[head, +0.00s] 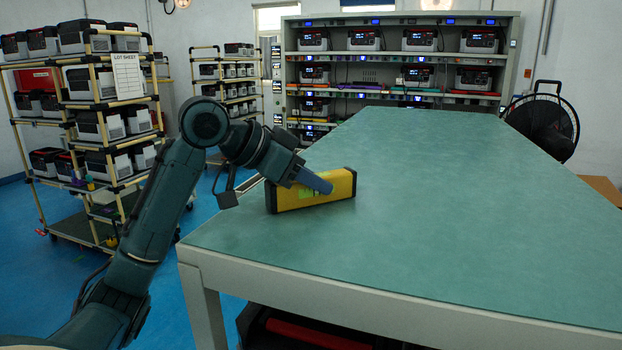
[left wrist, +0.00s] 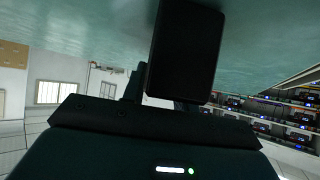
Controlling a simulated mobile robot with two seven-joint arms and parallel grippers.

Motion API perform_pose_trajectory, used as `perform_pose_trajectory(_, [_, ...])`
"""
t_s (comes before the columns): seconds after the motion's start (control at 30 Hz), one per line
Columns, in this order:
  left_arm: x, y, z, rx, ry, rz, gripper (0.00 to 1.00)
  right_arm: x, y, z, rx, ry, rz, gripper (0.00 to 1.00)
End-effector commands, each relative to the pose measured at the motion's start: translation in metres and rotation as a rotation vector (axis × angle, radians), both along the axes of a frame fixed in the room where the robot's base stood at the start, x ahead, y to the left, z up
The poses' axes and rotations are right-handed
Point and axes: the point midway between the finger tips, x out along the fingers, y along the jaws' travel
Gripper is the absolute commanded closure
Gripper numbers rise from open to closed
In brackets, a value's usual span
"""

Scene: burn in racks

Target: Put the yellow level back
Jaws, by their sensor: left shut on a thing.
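The yellow level (head: 325,190) has black end caps and stands on its long edge at the left side of the green table (head: 420,200) in the head view. My left gripper (head: 322,185) reaches in from the left and is shut on the level near its middle. The level looks to be at or very near the table top; I cannot tell whether it touches. In the left wrist view a dark block-like shape (left wrist: 185,55) stands in front of the green surface; the fingertips are hard to make out there. My right gripper is not in view.
A rack (head: 400,60) of power units stands behind the table. Wheeled shelf carts (head: 95,110) stand at the left, and a black fan (head: 545,120) at the right. The rest of the table top is clear. A dark case with a red part (head: 315,335) is under the table.

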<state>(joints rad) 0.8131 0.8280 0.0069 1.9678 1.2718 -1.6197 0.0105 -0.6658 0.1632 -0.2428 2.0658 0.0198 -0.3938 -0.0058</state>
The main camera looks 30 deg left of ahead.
Motion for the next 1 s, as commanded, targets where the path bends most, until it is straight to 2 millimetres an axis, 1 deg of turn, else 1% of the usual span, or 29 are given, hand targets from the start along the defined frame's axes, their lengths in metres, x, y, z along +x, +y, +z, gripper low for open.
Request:
perform_pose_trajectory(0.03, [0.000,0.000,-0.003,0.000,0.000,0.000,1.00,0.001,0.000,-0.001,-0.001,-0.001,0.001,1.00])
perform_pose_trajectory(0.07, [0.000,0.000,-0.002,0.001,0.001,0.000,0.70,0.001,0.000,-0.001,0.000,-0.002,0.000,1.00])
perform_pose_trajectory(0.3, [0.000,0.000,-0.002,0.001,0.001,0.000,0.50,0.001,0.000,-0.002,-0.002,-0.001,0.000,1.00])
perform_pose_trajectory(0.5, [0.000,0.000,-0.002,0.001,0.001,0.000,0.49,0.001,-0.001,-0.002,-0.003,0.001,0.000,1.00])
perform_pose_trajectory(0.6, [0.000,0.000,0.003,0.000,0.000,0.000,0.49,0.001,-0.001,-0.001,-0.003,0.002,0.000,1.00])
perform_pose_trajectory(0.67, [-0.003,0.003,0.004,0.001,-0.001,0.002,0.49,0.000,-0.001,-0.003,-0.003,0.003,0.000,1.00])
perform_pose_trajectory(0.77, [-0.014,0.010,0.013,0.003,-0.003,0.004,0.49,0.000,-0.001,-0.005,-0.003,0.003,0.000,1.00])
perform_pose_trajectory(1.0, [-0.051,0.033,0.042,0.003,-0.003,0.004,0.49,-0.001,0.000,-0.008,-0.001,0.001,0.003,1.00])
